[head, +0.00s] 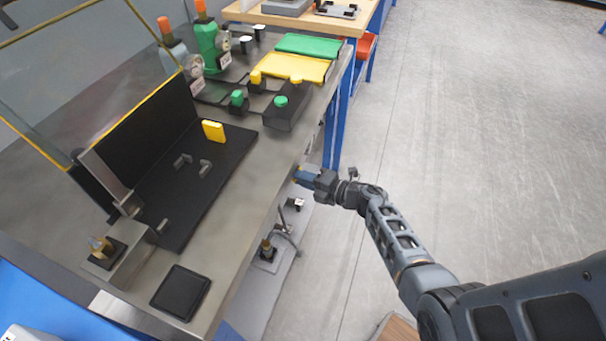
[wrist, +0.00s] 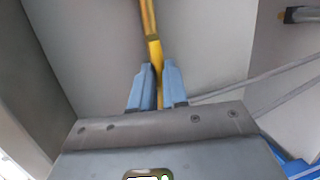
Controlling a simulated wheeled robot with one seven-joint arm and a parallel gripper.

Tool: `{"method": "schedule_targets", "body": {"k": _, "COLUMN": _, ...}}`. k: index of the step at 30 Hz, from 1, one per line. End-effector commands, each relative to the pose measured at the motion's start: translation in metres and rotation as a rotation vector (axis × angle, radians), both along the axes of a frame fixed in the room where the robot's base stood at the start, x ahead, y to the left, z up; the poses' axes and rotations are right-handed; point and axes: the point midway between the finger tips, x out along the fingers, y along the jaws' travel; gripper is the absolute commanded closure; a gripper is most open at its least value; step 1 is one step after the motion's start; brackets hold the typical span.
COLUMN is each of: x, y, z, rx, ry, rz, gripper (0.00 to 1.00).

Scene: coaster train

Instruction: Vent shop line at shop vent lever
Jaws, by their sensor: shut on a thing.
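The yellow lever (wrist: 150,22) runs down from the top of the wrist view, with a bend near its middle. My gripper (wrist: 158,70) is shut on its lower part, a blue fingertip on each side. In the head view my gripper (head: 303,177) reaches in from the right to the bench's front side, just below the edge of the top. The lever cannot be made out there. Its mount and far end are out of sight in the wrist view.
The bench top (head: 242,190) holds a black fixture, a dark box with green and yellow buttons (head: 289,107), and green and yellow trays (head: 297,68). A lower shelf (head: 262,285) carries small fittings. Open floor (head: 480,130) lies to the right.

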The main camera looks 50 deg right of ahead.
Motion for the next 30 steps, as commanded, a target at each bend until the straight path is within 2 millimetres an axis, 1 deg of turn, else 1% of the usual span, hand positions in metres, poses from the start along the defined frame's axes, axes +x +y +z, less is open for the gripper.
{"method": "schedule_targets", "body": {"k": 7, "x": -0.0001, "y": -0.0006, "z": 0.0023, "rx": 0.052, "ry": 0.019, "rz": -0.001, "gripper": 1.00}}
{"method": "schedule_targets", "body": {"k": 20, "x": 0.0000, "y": -0.0004, "z": 0.0019, "rx": 0.060, "ry": 0.021, "rz": 0.000, "gripper": 1.00}}
{"method": "schedule_targets", "body": {"k": 21, "x": 0.0000, "y": -0.0005, "z": 0.0019, "rx": 0.060, "ry": 0.021, "rz": 0.000, "gripper": 0.82}}
{"method": "schedule_targets", "body": {"k": 28, "x": 0.0000, "y": -0.0004, "z": 0.0020, "rx": 0.059, "ry": 0.021, "rz": 0.000, "gripper": 0.60}}
{"method": "schedule_targets", "body": {"k": 30, "x": 0.0000, "y": -0.0003, "z": 0.0021, "rx": 0.059, "ry": 0.021, "rz": 0.000, "gripper": 0.60}}
